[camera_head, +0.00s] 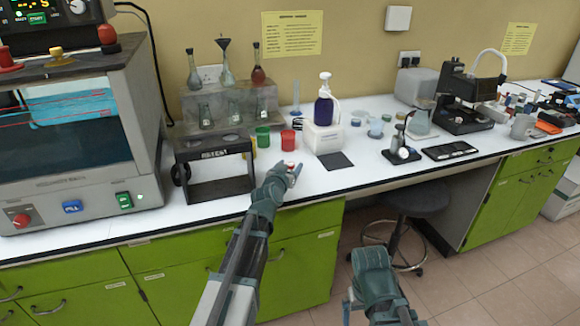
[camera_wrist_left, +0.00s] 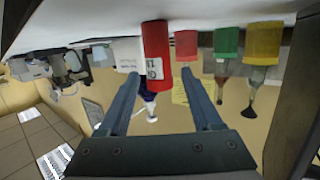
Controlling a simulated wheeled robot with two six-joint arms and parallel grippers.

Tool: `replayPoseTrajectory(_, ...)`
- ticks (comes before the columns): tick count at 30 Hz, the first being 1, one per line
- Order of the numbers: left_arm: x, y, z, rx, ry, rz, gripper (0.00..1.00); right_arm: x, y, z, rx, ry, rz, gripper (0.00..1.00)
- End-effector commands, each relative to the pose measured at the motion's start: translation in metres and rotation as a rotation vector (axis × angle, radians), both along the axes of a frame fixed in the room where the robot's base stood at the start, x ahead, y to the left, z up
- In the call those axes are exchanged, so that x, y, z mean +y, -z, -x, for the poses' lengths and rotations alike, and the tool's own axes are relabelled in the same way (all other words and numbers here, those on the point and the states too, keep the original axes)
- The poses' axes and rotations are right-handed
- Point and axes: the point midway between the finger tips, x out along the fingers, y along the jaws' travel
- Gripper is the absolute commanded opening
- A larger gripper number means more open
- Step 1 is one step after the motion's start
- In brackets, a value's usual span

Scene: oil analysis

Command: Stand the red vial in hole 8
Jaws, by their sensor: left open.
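The red vial (camera_wrist_left: 155,50) has a white label and shows large in the left wrist view, which is upside down. It stands upright on the white counter, and in the head view it shows as a small red spot (camera_head: 291,165) at my gripper's tips. My left gripper (camera_head: 287,171) is open. In the wrist view its two fingers (camera_wrist_left: 159,82) lie on either side of the vial's line, with gaps visible; I cannot tell how deep the vial sits between them. No numbered hole can be made out.
Behind the vial stand a red cup (camera_head: 287,140) and a green cup (camera_head: 263,137). A dark stand (camera_head: 215,185) marked RETEST is left of my gripper. The counter's front edge is close.

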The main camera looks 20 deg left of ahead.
Motion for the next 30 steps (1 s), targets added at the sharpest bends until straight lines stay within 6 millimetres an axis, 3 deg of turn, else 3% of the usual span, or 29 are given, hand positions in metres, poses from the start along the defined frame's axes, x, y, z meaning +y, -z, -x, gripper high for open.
replayPoseTrajectory(9, 0.0, -0.015, 0.072, 0.0, -0.001, 0.001, 0.66, 0.0, -0.015, 0.0, 0.0, 0.0, 0.0, 1.0)
replayPoseTrajectory(15, 0.0, -0.02, 0.098, 0.001, 0.0, 0.0, 0.66, 0.0, -0.02, 0.0, 0.0, 0.0, 0.0, 1.0)
replayPoseTrajectory(21, 0.0, -0.022, 0.112, 0.001, 0.0, 0.0, 0.66, 0.0, -0.022, 0.0, 0.0, 0.0, 0.0, 1.0)
replayPoseTrajectory(30, 0.0, -0.022, 0.114, 0.0, 0.0, 0.0, 0.66, 0.0, -0.023, 0.0, 0.0, 0.0, 0.0, 1.0)
